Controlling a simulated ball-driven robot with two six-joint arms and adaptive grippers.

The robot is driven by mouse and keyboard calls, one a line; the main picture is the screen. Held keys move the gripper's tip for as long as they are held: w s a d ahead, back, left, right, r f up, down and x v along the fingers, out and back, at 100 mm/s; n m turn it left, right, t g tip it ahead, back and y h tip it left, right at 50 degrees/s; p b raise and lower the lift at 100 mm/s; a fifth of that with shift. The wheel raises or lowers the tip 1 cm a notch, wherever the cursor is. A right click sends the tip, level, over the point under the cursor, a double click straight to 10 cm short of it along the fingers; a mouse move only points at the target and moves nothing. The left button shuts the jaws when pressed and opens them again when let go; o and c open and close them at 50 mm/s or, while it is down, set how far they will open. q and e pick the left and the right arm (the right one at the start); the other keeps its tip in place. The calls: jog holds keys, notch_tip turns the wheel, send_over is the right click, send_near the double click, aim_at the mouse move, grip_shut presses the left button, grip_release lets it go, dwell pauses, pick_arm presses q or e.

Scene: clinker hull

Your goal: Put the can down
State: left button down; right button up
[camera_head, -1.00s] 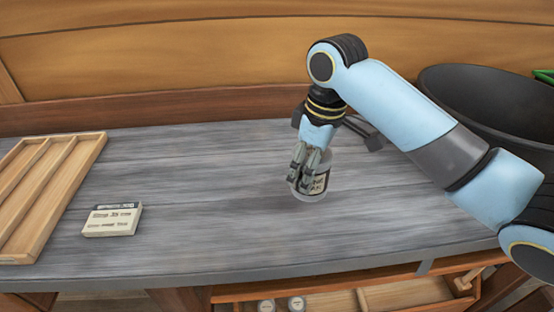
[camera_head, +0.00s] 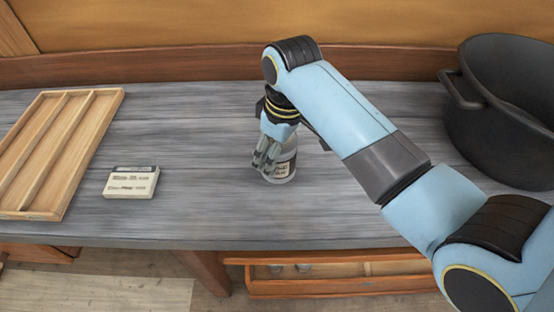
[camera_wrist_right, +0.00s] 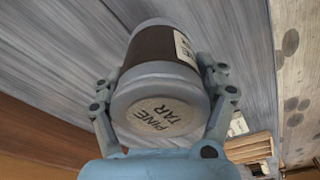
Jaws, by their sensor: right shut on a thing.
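The can (camera_head: 284,165) is grey with a dark band and a pale label. It is upright at the middle of the grey bench top (camera_head: 200,215); whether its base touches the bench I cannot tell. My left gripper is not in view.
A wooden divided tray (camera_head: 112,120) lies at the left, with a small labelled box (camera_head: 131,182) beside it. A large black pot (camera_head: 500,125) stands at the right. An open drawer (camera_head: 330,287) juts below the front edge. The bench around the can is clear.

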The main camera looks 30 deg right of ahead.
notch_tip(320, 180, down, 3)
jog(key=shift+f+p, duration=0.2)
jog(key=shift+p, duration=0.1)
jog(key=shift+f, duration=0.25)
jog(key=shift+f, duration=0.15)
jog(key=o, duration=1.7)
jog(key=r, duration=0.4)
jog(key=s+r+b, duration=0.1)
jog(key=r, duration=0.7)
jog(key=shift+s+d+r, duration=0.1)
jog(key=shift+s+d, duration=0.1)
jog(key=shift+d, duration=0.05)
